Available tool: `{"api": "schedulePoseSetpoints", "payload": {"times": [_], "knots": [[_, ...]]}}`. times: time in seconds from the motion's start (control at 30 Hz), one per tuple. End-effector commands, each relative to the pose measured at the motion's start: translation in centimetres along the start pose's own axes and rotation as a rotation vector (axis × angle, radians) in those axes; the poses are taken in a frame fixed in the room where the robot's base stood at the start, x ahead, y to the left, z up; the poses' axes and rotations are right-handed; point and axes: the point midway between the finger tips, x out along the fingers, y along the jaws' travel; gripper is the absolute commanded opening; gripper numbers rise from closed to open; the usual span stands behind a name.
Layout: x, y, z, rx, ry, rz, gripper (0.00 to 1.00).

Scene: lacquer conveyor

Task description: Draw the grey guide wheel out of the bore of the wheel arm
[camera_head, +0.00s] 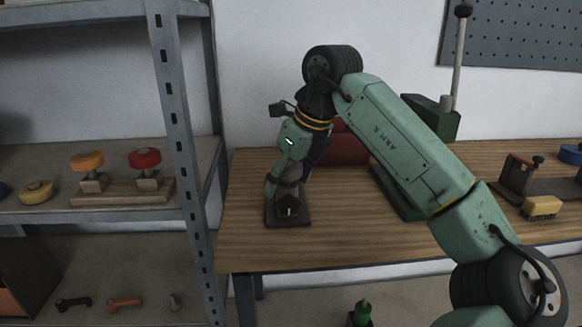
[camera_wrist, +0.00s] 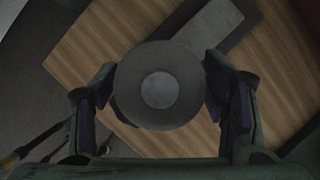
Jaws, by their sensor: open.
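The grey guide wheel (camera_wrist: 160,90) shows face-on in the middle of the wrist view, a round dark grey disc with a paler hub. My gripper (camera_wrist: 159,80) is open, with one finger at each side of the wheel's rim; I cannot tell whether either finger touches it. In the head view my gripper (camera_head: 284,186) points down over a small dark stand (camera_head: 289,221) at the bench's left end. A dark grey plate (camera_wrist: 218,27) reaches out from under the wheel. The wheel arm's bore is hidden beneath the wheel.
The stand is on a wooden bench (camera_head: 340,245), near its left edge. A metal shelf rack (camera_head: 180,130) stands close on the left. A red object (camera_head: 345,148) and a green machine (camera_head: 432,118) are behind my arm. A yellow brush (camera_head: 541,208) lies at right.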

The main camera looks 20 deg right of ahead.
Motion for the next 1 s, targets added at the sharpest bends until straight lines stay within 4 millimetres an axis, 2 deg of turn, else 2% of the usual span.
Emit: {"api": "schedulePoseSetpoints", "payload": {"times": [0.27,0.97,1.0], "knots": [[0.09,0.03,0.02,0.0,-0.001,0.0,0.66],[0.06,0.04,0.03,-0.001,0.0,0.0,0.19],[0.06,0.04,0.03,-0.001,0.0,0.0,0.48]]}}
